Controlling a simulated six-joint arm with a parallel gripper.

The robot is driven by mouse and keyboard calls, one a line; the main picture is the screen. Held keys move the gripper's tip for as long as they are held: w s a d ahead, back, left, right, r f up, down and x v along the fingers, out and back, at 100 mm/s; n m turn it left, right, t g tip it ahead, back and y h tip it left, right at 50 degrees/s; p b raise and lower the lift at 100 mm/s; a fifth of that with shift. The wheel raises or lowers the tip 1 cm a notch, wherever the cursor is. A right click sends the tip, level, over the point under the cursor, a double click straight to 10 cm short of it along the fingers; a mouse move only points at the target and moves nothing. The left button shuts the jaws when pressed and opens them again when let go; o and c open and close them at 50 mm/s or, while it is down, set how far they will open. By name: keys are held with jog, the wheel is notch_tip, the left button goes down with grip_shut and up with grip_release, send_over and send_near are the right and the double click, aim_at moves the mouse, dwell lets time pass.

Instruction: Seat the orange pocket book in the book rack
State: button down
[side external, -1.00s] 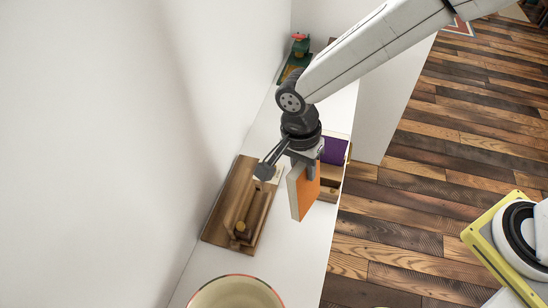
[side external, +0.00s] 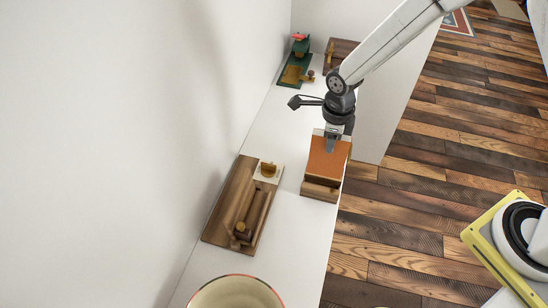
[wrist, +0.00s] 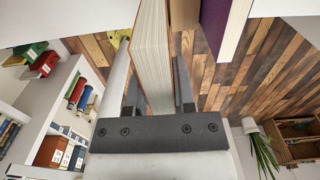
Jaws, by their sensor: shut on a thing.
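The orange pocket book (side external: 328,158) stands roughly upright at the wooden book rack (side external: 320,191) in the side external view. My gripper (side external: 332,140) is shut on its upper part. In the wrist view the fingers of my gripper (wrist: 158,95) lie on either side of the book's cream page block (wrist: 152,50). A purple book (wrist: 215,22) shows to the right of it, with a brown wooden piece (wrist: 184,13) between them. The orange book's lower edge meets the rack's front in the picture; I cannot tell how deep it sits.
A dark wooden stand (side external: 232,215) with a brass-coloured part lies on the white surface to the left. A cream bowl (side external: 235,292) is at the near edge. A green object (side external: 296,66) stands at the back. White surface between them is clear.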

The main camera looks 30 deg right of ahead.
aim_at(327, 161)
jog(key=shift+d, duration=0.15)
jog(key=shift+f, duration=4.2)
jog(key=shift+c, duration=2.2)
grip_release()
